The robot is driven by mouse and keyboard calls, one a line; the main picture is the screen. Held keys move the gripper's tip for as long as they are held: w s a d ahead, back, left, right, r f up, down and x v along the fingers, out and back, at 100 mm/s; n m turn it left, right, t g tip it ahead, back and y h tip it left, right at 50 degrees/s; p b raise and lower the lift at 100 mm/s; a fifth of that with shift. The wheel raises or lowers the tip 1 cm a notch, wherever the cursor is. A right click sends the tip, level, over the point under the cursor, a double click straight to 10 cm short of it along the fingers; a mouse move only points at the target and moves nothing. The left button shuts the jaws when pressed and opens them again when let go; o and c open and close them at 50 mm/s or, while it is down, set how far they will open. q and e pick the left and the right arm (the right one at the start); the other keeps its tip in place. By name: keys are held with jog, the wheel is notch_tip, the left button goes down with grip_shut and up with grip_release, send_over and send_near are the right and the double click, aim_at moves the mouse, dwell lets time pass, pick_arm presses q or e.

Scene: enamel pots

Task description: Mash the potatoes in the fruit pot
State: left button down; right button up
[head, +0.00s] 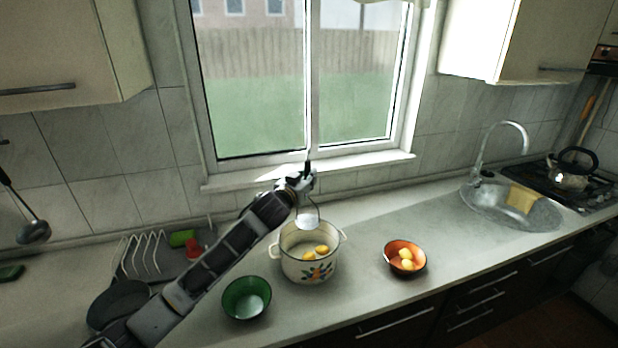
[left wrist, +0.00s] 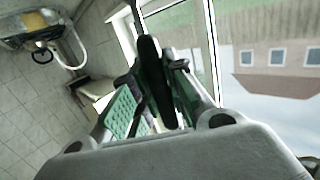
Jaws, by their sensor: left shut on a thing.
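The white enamel pot (head: 309,271) with a fruit picture on its side stands on the counter below the window. Yellow potatoes (head: 322,249) lie inside it. My left gripper (head: 303,184) is shut on the masher and holds it upright over the pot. The masher's metal head (head: 309,218) hangs at or just above the pot's back rim; I cannot tell whether it touches. In the left wrist view the masher's dark handle (left wrist: 153,78) sits between the green-padded fingers. My right gripper is in neither view.
An orange bowl (head: 396,247) with yellow potatoes (head: 407,259) stands right of the pot. An empty-looking green bowl (head: 246,297) stands left in front. A dish rack (head: 142,258) is at the left, a sink (head: 482,212) at the right. Counter between orange bowl and sink is clear.

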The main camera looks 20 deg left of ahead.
aim_at(308, 214)
pick_arm(q)
jog(key=shift+w+d, duration=0.1)
jog(key=shift+d, duration=0.05)
jog(key=shift+f+b, duration=0.95)
jog(key=shift+f, duration=0.1)
jog(key=shift+f+b, duration=1.2)
jog(key=shift+f, duration=0.15)
notch_tip(308, 214, down, 7)
jog(key=b, duration=0.4)
jog(key=shift+r, duration=0.1)
jog(key=shift+f, duration=0.4)
jog(key=shift+f+b, duration=0.65)
jog(key=shift+f, duration=0.4)
jog(key=shift+r, duration=0.2)
jog(key=shift+r+p, duration=0.1)
jog(key=shift+p, duration=0.25)
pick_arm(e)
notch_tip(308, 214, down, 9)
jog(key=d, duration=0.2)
